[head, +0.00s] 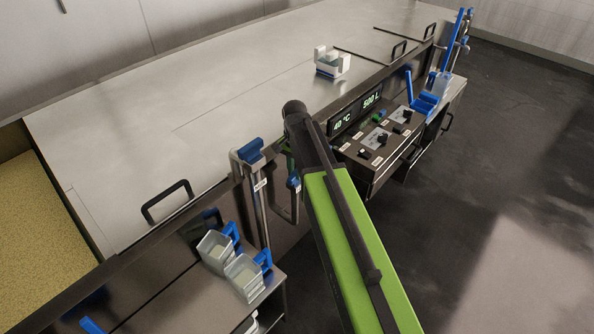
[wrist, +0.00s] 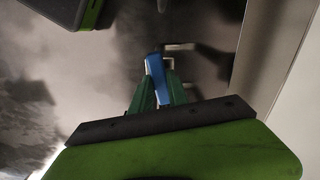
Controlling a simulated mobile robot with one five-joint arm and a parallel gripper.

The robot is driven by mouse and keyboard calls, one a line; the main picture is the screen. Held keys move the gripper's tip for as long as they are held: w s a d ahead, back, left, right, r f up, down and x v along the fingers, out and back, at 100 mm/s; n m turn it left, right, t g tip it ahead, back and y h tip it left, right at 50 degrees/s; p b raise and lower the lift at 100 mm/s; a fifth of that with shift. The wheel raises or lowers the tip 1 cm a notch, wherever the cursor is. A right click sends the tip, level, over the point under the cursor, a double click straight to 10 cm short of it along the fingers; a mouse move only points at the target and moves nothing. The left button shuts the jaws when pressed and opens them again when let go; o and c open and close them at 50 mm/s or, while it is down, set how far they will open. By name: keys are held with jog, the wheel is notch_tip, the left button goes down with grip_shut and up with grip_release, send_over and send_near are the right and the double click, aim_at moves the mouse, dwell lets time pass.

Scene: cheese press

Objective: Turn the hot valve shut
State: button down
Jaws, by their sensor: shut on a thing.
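My gripper (wrist: 158,84) has two green fingers, shut on a blue valve handle (wrist: 155,68) in the wrist view. The handle stands slightly tilted between the fingers, with a pale metal bracket or pipe just beyond it. In the head view my arm hides most of the gripper. Two blue valve handles show there: one on top of a steel pipe (head: 252,151) left of my arm, and a lower one (head: 293,183) right beside my arm. The labels are too small to read, so I cannot tell which is the hot valve.
A control panel (head: 372,118) with displays and knobs is right of my arm. A steel vat lid (head: 150,110) spreads behind. Clear tubs with blue handles (head: 243,277) stand on a shelf at front left. The dark floor (head: 500,170) at right is clear.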

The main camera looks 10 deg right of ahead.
aim_at(295, 172)
jog(key=shift+w+m, duration=0.1)
jog(key=shift+m, duration=1)
jog(key=c, duration=1.3)
grip_release()
notch_tip(295, 172, up, 17)
jog(key=p, duration=1.7)
jog(key=shift+r, duration=0.2)
